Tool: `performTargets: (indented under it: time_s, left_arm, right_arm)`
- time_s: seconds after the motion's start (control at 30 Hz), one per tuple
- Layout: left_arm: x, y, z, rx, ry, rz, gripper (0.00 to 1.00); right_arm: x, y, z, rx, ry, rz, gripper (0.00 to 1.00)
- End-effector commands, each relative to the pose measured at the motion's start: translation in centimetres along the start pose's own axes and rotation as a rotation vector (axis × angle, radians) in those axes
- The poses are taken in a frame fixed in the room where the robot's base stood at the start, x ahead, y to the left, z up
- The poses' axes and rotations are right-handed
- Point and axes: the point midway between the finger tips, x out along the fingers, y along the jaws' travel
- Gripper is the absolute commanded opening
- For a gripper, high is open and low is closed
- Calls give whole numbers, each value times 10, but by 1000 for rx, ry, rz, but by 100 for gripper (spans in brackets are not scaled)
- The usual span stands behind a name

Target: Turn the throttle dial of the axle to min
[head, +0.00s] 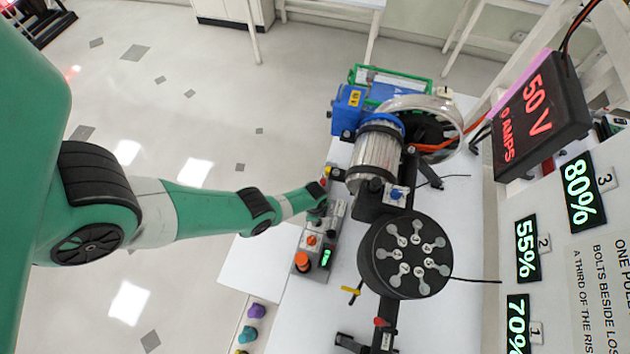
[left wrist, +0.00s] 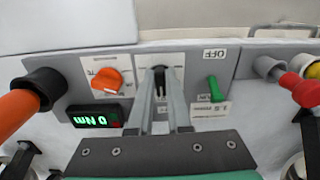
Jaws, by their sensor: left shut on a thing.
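A grey control panel (left wrist: 75,68) on the axle rig fills the middle of the left wrist view. My left gripper (left wrist: 159,75) is shut on a small black dial in the middle of it, seemingly the throttle dial. The fingers cover most of the dial, so its setting is hidden. In the head view my left gripper (head: 320,204) reaches the same panel (head: 313,262) from the left, and the dial is too small to make out there. My right gripper is in neither view.
An orange knob (left wrist: 107,80) and a display reading 0 Nm (left wrist: 95,119) lie left of the fingers. A green switch (left wrist: 215,88) under an OFF label lies right. A black bolted hub (head: 383,278) and a silver motor (head: 375,158) stand beside the panel.

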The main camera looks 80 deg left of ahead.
Motion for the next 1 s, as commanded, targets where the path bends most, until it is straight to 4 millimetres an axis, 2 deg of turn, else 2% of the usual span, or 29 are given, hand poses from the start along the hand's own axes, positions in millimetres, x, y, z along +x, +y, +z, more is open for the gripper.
performTargets:
  time_s: [1.0]
  left_arm:
    - [2,8,-4,-963,1,-1,0]
  right_arm:
    - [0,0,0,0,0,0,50]
